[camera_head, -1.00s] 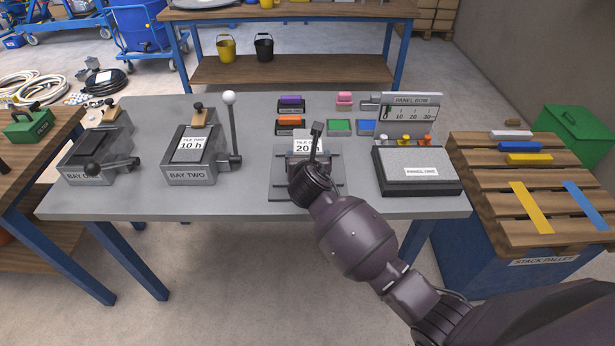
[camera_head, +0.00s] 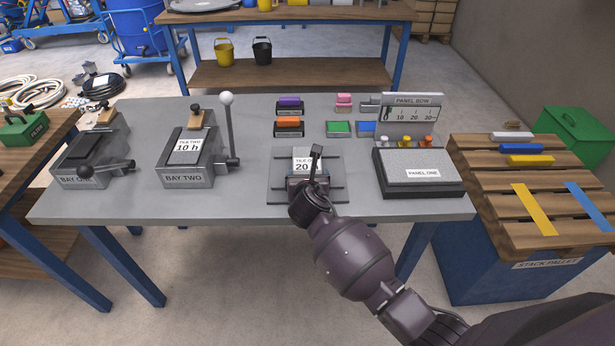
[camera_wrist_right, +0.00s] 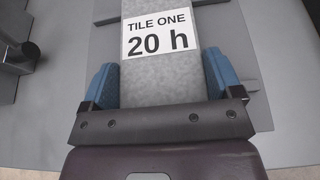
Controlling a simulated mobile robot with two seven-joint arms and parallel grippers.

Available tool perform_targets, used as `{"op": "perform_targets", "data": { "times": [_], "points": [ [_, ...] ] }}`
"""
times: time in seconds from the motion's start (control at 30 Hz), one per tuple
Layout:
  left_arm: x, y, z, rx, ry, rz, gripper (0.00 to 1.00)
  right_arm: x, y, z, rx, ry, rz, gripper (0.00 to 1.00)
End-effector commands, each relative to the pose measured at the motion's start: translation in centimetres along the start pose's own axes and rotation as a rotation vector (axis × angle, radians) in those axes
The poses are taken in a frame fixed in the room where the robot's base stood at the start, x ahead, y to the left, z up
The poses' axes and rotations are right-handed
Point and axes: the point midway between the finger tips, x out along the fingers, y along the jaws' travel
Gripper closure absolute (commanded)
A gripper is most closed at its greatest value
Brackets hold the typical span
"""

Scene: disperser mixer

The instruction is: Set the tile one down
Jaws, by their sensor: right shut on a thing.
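Tile one (camera_head: 303,155) is a grey slab with a white label. Its label reads "TILE ONE 20 h" in the right wrist view (camera_wrist_right: 160,33). My right gripper (camera_head: 309,184) is shut on the near end of the tile, with a blue finger on each side of it in the wrist view (camera_wrist_right: 160,85). The tile is over a grey ribbed plate (camera_head: 335,196) in the middle front of the table. The gripper hides part of the plate, and I cannot tell whether the tile touches it. My left gripper is not in view.
Bay two (camera_head: 186,178), with an upright ball-topped lever, and bay one (camera_head: 80,180) stand to the left. The panel one block (camera_head: 420,190) stands close to the right of the plate. Orange (camera_head: 289,124) and purple (camera_head: 290,103) blocks lie behind. A stack pallet (camera_head: 490,190) is at the right.

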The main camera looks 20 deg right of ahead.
Motion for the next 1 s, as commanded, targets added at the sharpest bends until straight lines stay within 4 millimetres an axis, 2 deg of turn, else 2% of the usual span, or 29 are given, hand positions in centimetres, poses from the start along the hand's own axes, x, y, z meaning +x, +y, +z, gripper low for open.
{"op": "perform_targets", "data": {
  "times": [0.03, 0.13, 0.47, 0.57, 0.73, 1.0],
  "points": [
    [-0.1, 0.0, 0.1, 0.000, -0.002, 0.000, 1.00, 0.0, 0.0, -0.1, -0.001, 0.000, 0.000, 0.14],
    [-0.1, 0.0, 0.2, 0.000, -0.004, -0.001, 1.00, 0.0, 0.0, 0.0, 0.000, 0.000, 0.000, 0.00],
    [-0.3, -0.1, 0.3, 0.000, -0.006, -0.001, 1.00, -0.4, 0.0, 0.2, -0.001, 0.000, -0.001, 0.00],
    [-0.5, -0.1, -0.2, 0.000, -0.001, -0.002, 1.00, -1.6, -0.1, 0.4, -0.001, -0.001, 0.000, 0.00],
    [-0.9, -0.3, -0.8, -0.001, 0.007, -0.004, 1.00, -4.8, -0.1, 0.5, 0.001, -0.002, 0.001, 0.00],
    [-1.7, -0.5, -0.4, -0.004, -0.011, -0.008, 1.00, -9.7, -0.1, 0.4, 0.000, -0.001, 0.000, 0.00]
  ]
}}
